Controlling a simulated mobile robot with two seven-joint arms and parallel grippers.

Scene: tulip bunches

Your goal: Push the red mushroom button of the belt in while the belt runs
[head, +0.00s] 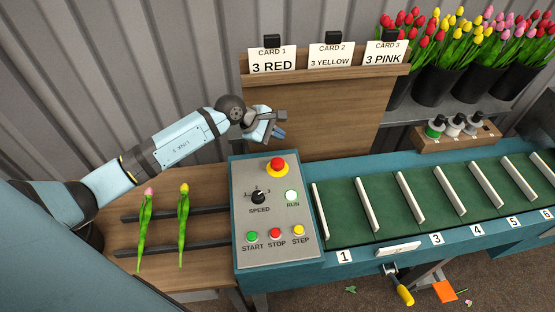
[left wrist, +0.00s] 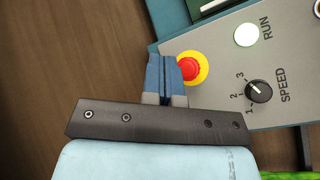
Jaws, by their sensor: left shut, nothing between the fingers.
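The red mushroom button (head: 277,166) sits on a yellow collar at the top of the grey control panel (head: 245,215). It also shows in the left wrist view (left wrist: 187,69), partly hidden by my fingers. My left gripper (head: 279,133) is shut and empty, above and just behind the button in the head view; in the left wrist view its blue fingertips (left wrist: 165,72) overlap the button's left edge. I cannot tell whether they touch. The RUN lamp (head: 292,196) glows pale green-white. The belt (head: 400,200) is green with white cleats. My right gripper is not in view.
The panel also holds a SPEED knob (head: 258,197) and START (head: 252,236), STOP (head: 275,233) and STEP (head: 299,230) buttons. Two tulips (head: 182,225) lie on rails at the left. A wooden card board (head: 320,110) stands behind the panel.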

